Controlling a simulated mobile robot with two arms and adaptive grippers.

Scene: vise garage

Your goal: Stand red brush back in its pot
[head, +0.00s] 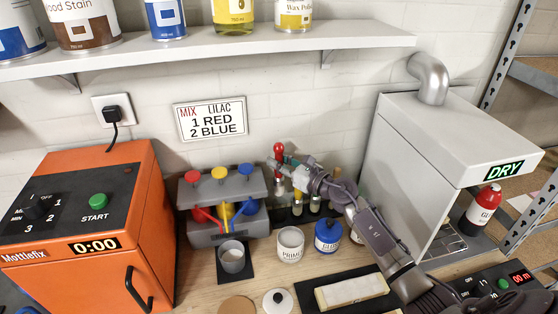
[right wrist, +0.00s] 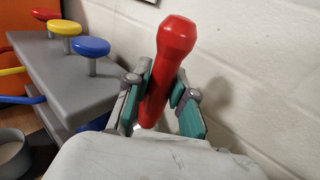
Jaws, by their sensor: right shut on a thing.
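The red brush (head: 278,152) stands upright near the wall, right of the grey paint dispenser. My right gripper (head: 282,165) is shut on it. In the right wrist view the red brush (right wrist: 168,70) is between the two teal finger pads of my right gripper (right wrist: 162,95), handle up and slightly tilted. Its lower end is hidden behind the gripper body. Several dark pots (head: 297,207) with brushes stand in a row just below and right of the gripper. I cannot tell whether the red brush's lower end is inside a pot. My left gripper is not in view.
The grey dispenser (head: 196,239) with coloured knobs stands close left of the gripper. A grey cup (head: 233,262), a white primer tin (head: 290,246) and a blue tin (head: 328,240) stand in front. An orange machine (head: 150,195) is left, a drying cabinet (head: 420,140) right.

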